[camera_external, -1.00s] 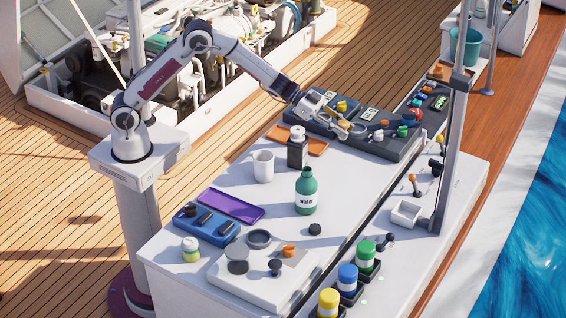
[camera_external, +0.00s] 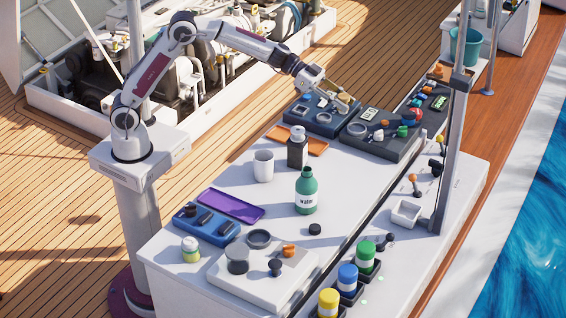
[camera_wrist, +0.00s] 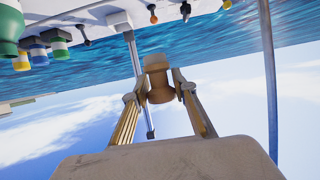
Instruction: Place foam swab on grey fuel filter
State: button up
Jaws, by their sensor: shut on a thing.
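My gripper (camera_external: 345,105) is raised over the blue and dark trays at the far end of the white bench. In the wrist view (camera_wrist: 160,92) its two fingers are shut on a tan, waisted piece, which I take to be the foam swab (camera_wrist: 158,65). In the outside view the swab is too small to tell apart from the fingertips. A grey cylinder (camera_external: 237,260) stands on the white tray at the near end of the bench. It may be the grey fuel filter, but I cannot be sure. My gripper is far from it.
A green bottle (camera_external: 306,193), a black bottle (camera_external: 297,152) and a white cup (camera_external: 263,166) stand mid-bench. A purple tray (camera_external: 231,205) lies nearer the left edge. A grey post (camera_external: 451,150) rises at the right. The bench surface between the cup and white tray has free room.

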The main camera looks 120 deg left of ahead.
jog(key=d+m+g+h, duration=0.3)
jog(key=d+m+h, duration=0.55)
jog(key=d, duration=2.65)
jog(key=s+d+m+g+h, duration=0.25)
jog(key=s+d, duration=0.25)
jog(key=d, duration=0.5)
jog(key=s+d+m+g+h, duration=0.1)
jog(key=s+d+m+g, duration=0.2)
jog(key=s+d, duration=0.45)
jog(key=s+d+m+g+h, duration=0.2)
jog(key=s+d+m+g, duration=0.15)
jog(key=d, duration=0.75)
jog(key=shift+n, duration=0.45)
jog(key=f, duration=0.5)
jog(key=shift+s+d, duration=0.1)
jog(key=shift+s, duration=0.15)
jog(key=shift+f, duration=0.1)
jog(key=shift+f, duration=3.1)
